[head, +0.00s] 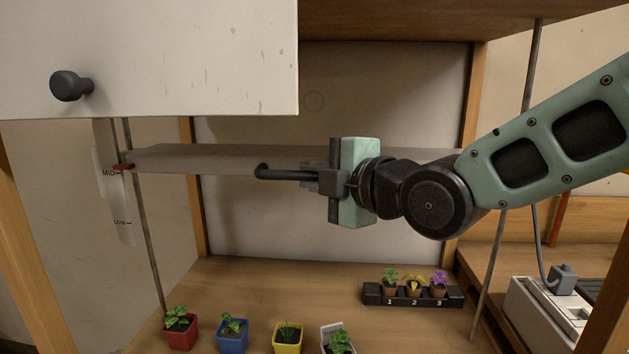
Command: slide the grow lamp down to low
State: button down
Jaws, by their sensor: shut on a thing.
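The grow lamp (215,160) is a long grey bar running across the shelf bay on thin vertical rods. Its red pointer (123,166) sits at about the MID mark of the white scale (124,205); the LOW mark is lower on the scale. A dark handle bar (285,174) stands out along the lamp's front. My gripper (318,180) comes in from the right and is shut on this handle near its right part. The fingertips are partly hidden, and my gripper and arm cover the lamp's right half.
A white cabinet door (150,55) with a dark knob (70,86) hangs at upper left. Potted seedlings (233,335) stand at the shelf's front, and a numbered black rack (412,296) with three plants stands at right. The space directly below the lamp is clear.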

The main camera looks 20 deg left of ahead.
notch_tip(320, 180, down, 12)
jog(key=b, duration=1.1)
jog(key=shift+r, duration=0.15)
jog(key=shift+s, duration=0.1)
jog(key=c, duration=1.4)
grip_release()
jog(key=shift+f, duration=0.2)
jog(key=shift+r, duration=0.15)
jog(key=shift+d, duration=0.1)
jog(key=p+v, duration=0.1)
jog(key=v, duration=1.6)
